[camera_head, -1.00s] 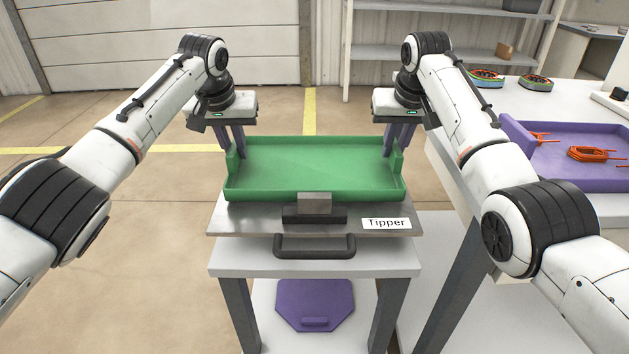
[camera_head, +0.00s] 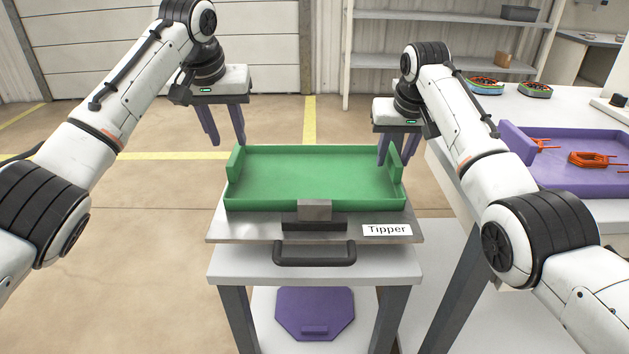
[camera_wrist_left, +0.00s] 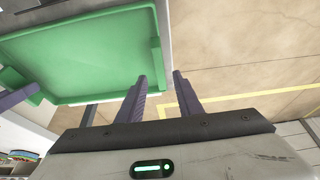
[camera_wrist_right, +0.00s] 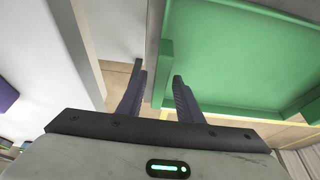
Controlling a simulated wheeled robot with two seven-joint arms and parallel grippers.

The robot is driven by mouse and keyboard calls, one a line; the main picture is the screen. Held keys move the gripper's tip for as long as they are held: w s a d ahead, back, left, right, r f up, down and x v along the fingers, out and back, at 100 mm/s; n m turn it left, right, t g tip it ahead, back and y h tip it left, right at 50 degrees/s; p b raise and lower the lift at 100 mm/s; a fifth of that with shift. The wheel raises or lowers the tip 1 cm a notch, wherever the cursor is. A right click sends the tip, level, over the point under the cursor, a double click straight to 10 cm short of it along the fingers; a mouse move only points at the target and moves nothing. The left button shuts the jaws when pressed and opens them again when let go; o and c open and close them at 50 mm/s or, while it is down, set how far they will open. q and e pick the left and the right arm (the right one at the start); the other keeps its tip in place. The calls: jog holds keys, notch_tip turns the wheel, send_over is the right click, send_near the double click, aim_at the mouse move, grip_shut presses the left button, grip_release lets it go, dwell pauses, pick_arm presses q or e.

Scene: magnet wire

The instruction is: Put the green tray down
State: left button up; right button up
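The green tray (camera_head: 315,206) sits level on the metal plate of the tipper (camera_head: 225,232), behind its small metal block. The tray has a raised tab at each end. My left gripper (camera_head: 226,140) is open and empty, above and beside the tray's left tab (camera_head: 234,163). The left wrist view shows its fingers (camera_wrist_left: 160,76) apart with nothing between them touching. My right gripper (camera_head: 395,160) is at the tray's right tab (camera_head: 397,168). The right wrist view shows its fingers (camera_wrist_right: 158,70) apart, one on each side of the tab, with gaps.
A purple octagonal plate (camera_head: 315,312) lies on the lower shelf below the tipper. The tipper's black handle (camera_head: 314,258) points forward. The floor on the left is clear.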

jog(key=shift+r, duration=0.1)
pick_arm(q)
jog(key=v, duration=0.4)
jog(key=shift+s, duration=0.1)
pick_arm(e)
jog(key=v, duration=1.1)
jog(key=shift+s+r, duration=0.15)
jog(key=shift+r, duration=0.25)
pick_arm(q)
jog(key=shift+r, duration=0.1)
